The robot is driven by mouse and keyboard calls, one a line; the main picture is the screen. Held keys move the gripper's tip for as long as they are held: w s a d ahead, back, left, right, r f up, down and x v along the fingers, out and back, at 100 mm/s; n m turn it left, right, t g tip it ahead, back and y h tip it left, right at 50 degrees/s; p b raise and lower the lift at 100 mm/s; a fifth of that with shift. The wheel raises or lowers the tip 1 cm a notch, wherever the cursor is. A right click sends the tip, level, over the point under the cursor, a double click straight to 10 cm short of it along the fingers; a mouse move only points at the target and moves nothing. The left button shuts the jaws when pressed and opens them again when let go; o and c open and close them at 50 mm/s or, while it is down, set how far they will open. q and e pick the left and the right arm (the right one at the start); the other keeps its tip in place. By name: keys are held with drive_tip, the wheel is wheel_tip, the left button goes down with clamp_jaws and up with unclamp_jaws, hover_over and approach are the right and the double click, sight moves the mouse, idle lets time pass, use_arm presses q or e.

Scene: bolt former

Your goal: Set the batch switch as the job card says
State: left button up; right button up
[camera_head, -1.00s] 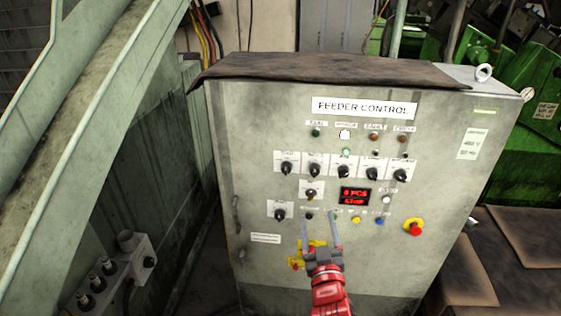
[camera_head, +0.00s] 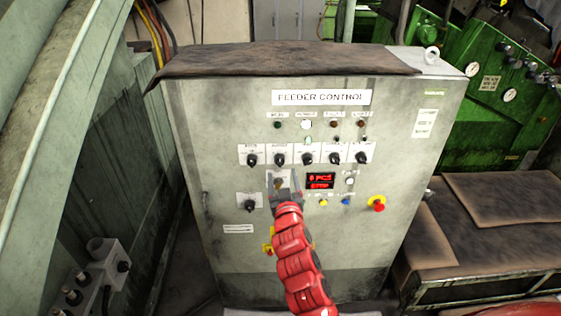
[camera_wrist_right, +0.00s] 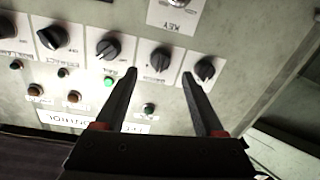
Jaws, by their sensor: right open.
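The feeder control cabinet (camera_head: 330,250) has a row of several black rotary switches on white plates. Their small labels are too blurred to tell which is the batch switch. My right gripper (camera_head: 284,176) is open and empty, in front of the panel just below this row, partly covering the key switch plate (camera_head: 279,182). In the upside-down right wrist view, its fingers (camera_wrist_right: 160,74) point toward the panel, either side of the second switch from the right (camera_wrist_right: 160,60). Whether they touch the panel is unclear. No job card can be made out with certainty. My left gripper is out of view.
A red-lit display (camera_head: 320,180) is right of the gripper. Another rotary switch (camera_head: 250,205) is lower left. A grey box with knobs (camera_head: 95,275) stands at left, a padded bench (camera_head: 500,205) at right.

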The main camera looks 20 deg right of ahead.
sight(280, 164)
drive_tip(key=shift+p+x, duration=0.7)
drive_tip(key=shift+x, duration=2.3)
drive_tip(key=shift+c, duration=0.2)
clamp_jaws()
